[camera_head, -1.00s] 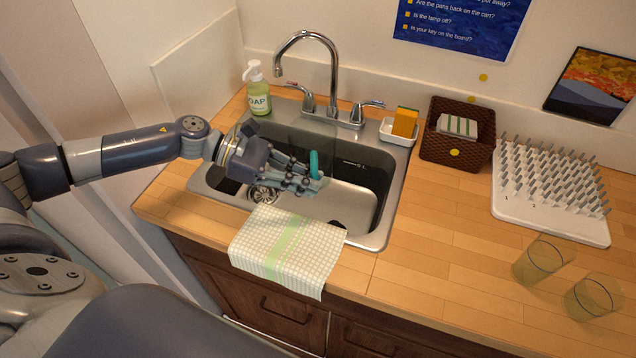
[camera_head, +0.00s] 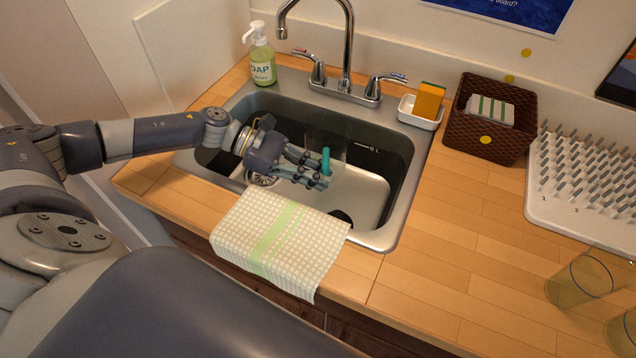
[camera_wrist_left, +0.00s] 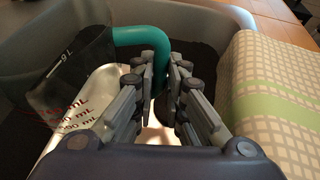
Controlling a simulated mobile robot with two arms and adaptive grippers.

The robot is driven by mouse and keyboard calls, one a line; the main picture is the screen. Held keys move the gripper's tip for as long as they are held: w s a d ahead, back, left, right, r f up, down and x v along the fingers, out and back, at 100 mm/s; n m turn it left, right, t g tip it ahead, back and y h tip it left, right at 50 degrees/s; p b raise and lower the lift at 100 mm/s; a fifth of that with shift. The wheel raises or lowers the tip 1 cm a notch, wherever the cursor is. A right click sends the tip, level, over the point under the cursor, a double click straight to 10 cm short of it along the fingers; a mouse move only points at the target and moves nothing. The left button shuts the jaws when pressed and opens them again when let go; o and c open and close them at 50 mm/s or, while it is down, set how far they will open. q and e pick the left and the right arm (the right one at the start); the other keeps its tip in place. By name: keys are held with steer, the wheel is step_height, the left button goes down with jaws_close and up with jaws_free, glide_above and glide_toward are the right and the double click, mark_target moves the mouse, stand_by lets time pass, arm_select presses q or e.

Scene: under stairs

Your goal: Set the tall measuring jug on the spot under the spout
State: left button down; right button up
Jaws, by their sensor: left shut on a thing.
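My left gripper (camera_head: 318,176) is over the sink, shut on the teal handle (camera_head: 326,161) of the clear measuring jug (camera_head: 338,149). The jug's transparent body is hard to make out against the dark sink wall. In the left wrist view the jug (camera_wrist_left: 68,78) is left of the fingers, with red mL markings, and its handle (camera_wrist_left: 142,36) runs between the fingers (camera_wrist_left: 165,80). The chrome spout (camera_head: 347,45) arches above the back of the sink. The spot under it cannot be told apart. My right gripper is out of view.
The steel sink (camera_head: 408,190) has a strainer (camera_head: 262,178) and a dark round patch (camera_head: 340,217). A checked towel (camera_head: 280,240) drapes over the front edge. Soap (camera_head: 262,65), a sponge dish (camera_head: 420,112), a basket (camera_head: 490,145), a peg rack (camera_head: 580,205) and glasses (camera_head: 580,282) stand around.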

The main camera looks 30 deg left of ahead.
arm_select(q)
step_height(320, 180, down, 5)
steer(key=shift+f+p, duration=0.1)
steer(key=shift+p, duration=0.2)
steer(key=shift+f, duration=0.3)
steer(key=shift+f, duration=0.15)
steer(key=c, duration=1.6)
jaws_free()
steer(key=shift+c, duration=0.2)
